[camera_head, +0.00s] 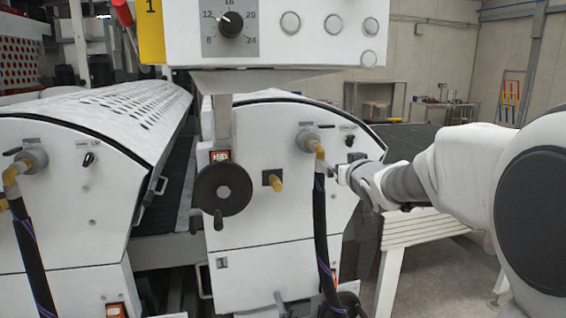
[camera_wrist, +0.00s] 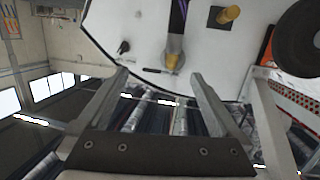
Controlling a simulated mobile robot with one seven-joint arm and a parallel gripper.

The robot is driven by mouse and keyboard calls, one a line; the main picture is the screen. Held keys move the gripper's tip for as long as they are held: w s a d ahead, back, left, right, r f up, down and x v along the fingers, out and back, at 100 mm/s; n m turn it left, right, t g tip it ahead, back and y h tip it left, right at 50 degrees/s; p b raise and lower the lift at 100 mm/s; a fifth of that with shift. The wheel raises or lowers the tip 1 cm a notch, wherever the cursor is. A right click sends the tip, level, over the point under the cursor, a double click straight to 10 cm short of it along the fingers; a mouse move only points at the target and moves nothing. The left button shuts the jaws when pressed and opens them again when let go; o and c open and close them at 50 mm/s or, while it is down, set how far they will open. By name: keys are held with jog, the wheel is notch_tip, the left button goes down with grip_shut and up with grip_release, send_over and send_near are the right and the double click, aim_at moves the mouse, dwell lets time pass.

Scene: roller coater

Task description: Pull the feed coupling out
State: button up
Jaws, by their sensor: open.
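A feed coupling (camera_head: 317,152), a brass-coloured elbow on a round grey fitting, sits on the white front panel of the right-hand roller unit. A black hose (camera_head: 321,225) hangs down from it. A similar coupling (camera_head: 12,172) with its own hose is on the left unit. My gripper (camera_head: 337,173) is just right of the right unit's coupling in the head view. In the wrist view my gripper (camera_wrist: 158,77) is open with nothing between its fingers. The coupling (camera_wrist: 174,52) shows ahead, between and beyond the fingertips, apparently apart from them; the exact gap cannot be told.
A black handwheel (camera_head: 223,189) and a brass-coloured knob (camera_head: 276,182) stick out left of the coupling. A small black lever (camera_wrist: 123,47) is on the panel near the coupling. A control box (camera_head: 280,35) overhangs above. A white slatted bench (camera_head: 420,230) stands at right.

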aim_at(318, 148)
jog(key=shift+w+a+n+t+y, duration=0.3)
jog(key=shift+w+y, duration=0.2)
jog(key=shift+w, duration=0.5)
jog(key=shift+w+a+n+t+y, duration=0.25)
jog(key=shift+w+y, duration=0.25)
jog(key=shift+w, duration=0.55)
jog(key=shift+w+a+n+t+y, duration=0.3)
jog(key=shift+w+y, duration=0.2)
jog(key=shift+w, duration=0.5)
jog(key=shift+p+x, duration=1.55)
jog(key=shift+x, duration=2.95)
jog(key=shift+c, duration=0.3)
grip_shut()
